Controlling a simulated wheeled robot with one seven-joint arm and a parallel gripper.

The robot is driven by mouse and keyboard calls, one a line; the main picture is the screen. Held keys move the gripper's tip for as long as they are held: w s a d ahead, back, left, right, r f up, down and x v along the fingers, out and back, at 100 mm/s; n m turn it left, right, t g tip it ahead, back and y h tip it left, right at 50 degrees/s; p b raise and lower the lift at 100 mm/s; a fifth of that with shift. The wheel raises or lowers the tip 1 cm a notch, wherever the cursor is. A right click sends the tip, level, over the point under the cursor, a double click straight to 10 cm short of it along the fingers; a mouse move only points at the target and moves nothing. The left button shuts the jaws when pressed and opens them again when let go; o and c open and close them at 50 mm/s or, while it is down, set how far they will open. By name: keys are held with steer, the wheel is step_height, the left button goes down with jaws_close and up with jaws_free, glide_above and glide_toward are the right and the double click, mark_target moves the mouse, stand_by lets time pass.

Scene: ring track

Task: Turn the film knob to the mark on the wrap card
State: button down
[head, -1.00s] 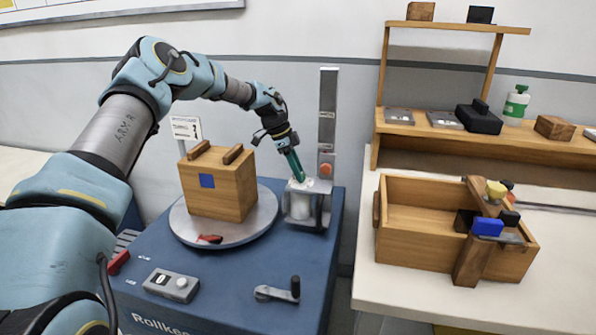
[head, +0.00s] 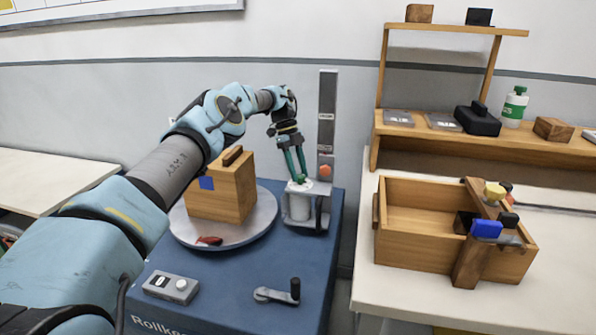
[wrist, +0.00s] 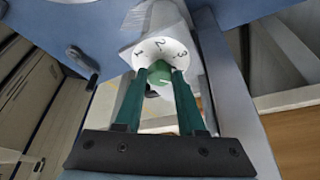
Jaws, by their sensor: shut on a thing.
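My gripper (head: 299,178) points down at the film carriage (head: 302,207) and is shut on the green film knob (wrist: 158,72). In the wrist view its two green fingers lie on either side of the knob. The white dial (wrist: 165,55) around the knob carries the numbers 1, 2 and 3. A pale line shows on the knob, but I cannot tell clearly which number it points to. The wrap card is hidden behind my arm in the head view now; in the earlier frame it shows a 2.
A wooden box (head: 236,190) with a blue square stands on the grey turntable (head: 225,236), left of the carriage. A grey mast (head: 327,130) rises behind it. A crank (head: 278,294) and a button box (head: 171,287) are in front. A wooden crate (head: 415,250) sits on the right table.

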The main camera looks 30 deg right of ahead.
mark_target(299, 175)
steer(key=shift+f, duration=0.1)
stand_by(0.3)
steer(key=c, duration=0.5)
jaws_free()
step_height(299, 175, up, 10)
steer(key=p, duration=0.2)
steer(key=shift+p, duration=0.3)
